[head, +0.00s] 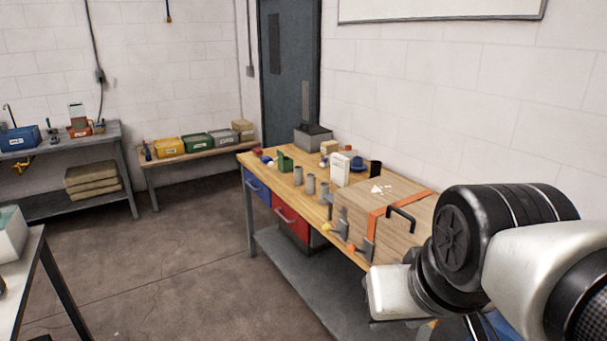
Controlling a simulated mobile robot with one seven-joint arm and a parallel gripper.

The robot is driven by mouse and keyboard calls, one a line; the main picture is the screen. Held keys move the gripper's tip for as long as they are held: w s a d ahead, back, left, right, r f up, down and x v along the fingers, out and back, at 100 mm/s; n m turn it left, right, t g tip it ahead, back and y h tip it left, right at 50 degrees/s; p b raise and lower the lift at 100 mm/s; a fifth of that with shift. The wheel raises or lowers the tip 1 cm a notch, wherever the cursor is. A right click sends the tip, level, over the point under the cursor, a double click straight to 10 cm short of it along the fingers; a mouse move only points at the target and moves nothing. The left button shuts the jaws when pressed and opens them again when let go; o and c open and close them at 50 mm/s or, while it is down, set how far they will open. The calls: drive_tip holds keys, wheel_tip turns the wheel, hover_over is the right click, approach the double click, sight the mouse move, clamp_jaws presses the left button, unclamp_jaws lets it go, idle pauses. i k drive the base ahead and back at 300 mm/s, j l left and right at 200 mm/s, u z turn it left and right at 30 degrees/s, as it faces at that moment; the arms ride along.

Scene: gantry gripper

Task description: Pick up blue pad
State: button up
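I cannot pick out the blue pad for certain. A small blue item (266,159) lies near the far left corner of the wooden workbench (262,172). A rounded blue object (357,163) stands farther back on the bench, beside a white box. A patch of blue (497,325) shows at the bottom right, mostly hidden behind my arm; its shape is unclear. My arm crosses the right side of the picture, in front of the near end of the bench. Its gripper fingers do not show.
The bench also holds grey cylinders (310,183), a green holder (285,162), a white box (340,169) and a wooden board (400,190) with an orange strap and a black handle. Bins stand on a low bench (190,159) behind. The floor (170,260) left of the workbench is open.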

sight(264, 161)
drive_tip(key=i+j+u, duration=0.4)
drive_tip(key=i+j, duration=0.15)
drive_tip(key=i+j+u, duration=0.15)
drive_tip(key=i, duration=0.3)
drive_tip(key=i+j+u, duration=0.15)
drive_tip(key=i+j, duration=0.15)
drive_tip(key=i, duration=0.15)
drive_tip(key=i+j+u, duration=0.15)
drive_tip(key=i, duration=0.3)
drive_tip(key=i+z, duration=0.3)
drive_tip(key=i, duration=0.45)
drive_tip(key=i+j+z, duration=0.25)
drive_tip(key=i, duration=0.45)
drive_tip(key=i+j+z, duration=0.15)
drive_tip(key=i+z, duration=0.35)
drive_tip(key=i+j+z, duration=0.3)
drive_tip(key=i+z, duration=0.15)
drive_tip(key=i+j+z, duration=0.65)
drive_tip(key=j+z, duration=0.3)
drive_tip(key=j, duration=0.1)
